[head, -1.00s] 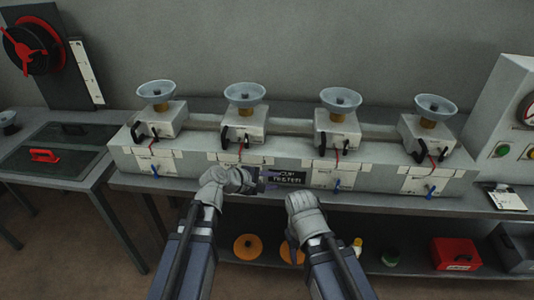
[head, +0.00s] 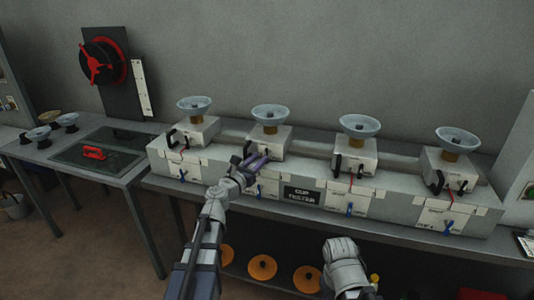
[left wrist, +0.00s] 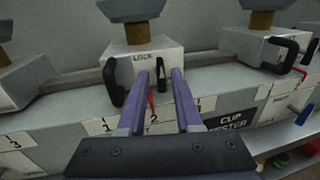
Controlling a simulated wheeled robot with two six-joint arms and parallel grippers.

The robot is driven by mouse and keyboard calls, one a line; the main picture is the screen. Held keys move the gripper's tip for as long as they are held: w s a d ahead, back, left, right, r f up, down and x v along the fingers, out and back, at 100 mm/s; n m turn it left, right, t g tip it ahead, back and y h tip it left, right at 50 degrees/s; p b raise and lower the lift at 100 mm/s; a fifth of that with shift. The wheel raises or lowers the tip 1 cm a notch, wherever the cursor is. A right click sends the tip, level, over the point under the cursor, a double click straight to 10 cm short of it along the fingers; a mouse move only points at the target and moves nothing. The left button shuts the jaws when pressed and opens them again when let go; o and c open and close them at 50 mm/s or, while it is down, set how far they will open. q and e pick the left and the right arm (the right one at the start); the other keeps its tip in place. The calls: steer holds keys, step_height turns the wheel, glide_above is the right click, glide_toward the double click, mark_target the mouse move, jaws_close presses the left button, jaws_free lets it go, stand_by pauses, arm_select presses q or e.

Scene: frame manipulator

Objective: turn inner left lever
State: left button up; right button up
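The inner left station, marked 2, is a white box (head: 267,139) with a pale cup on top. It also shows in the left wrist view (left wrist: 142,68), with "LOCK" on its face. A black lever (left wrist: 161,72) on its right front stands between my left gripper's fingertips (left wrist: 160,78), with a red piece below it. A curved black handle (left wrist: 113,84) is on the box's left side. My left gripper (head: 257,161) is open, its purple fingers apart on either side of the lever; I cannot tell if they touch it. My right wrist (head: 344,262) is low in front; its fingers are hidden.
Similar stations stand on the bench, left (head: 198,130) and right (head: 356,153). A side table (head: 130,178) with a red handle is at left. Orange discs (head: 262,267) lie below.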

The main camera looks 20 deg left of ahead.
mark_target(265, 153)
arm_select(q)
steer(key=x, duration=0.5)
steer(key=shift+w+d, duration=0.1)
steer(key=shift+w, duration=0.25)
jaws_close()
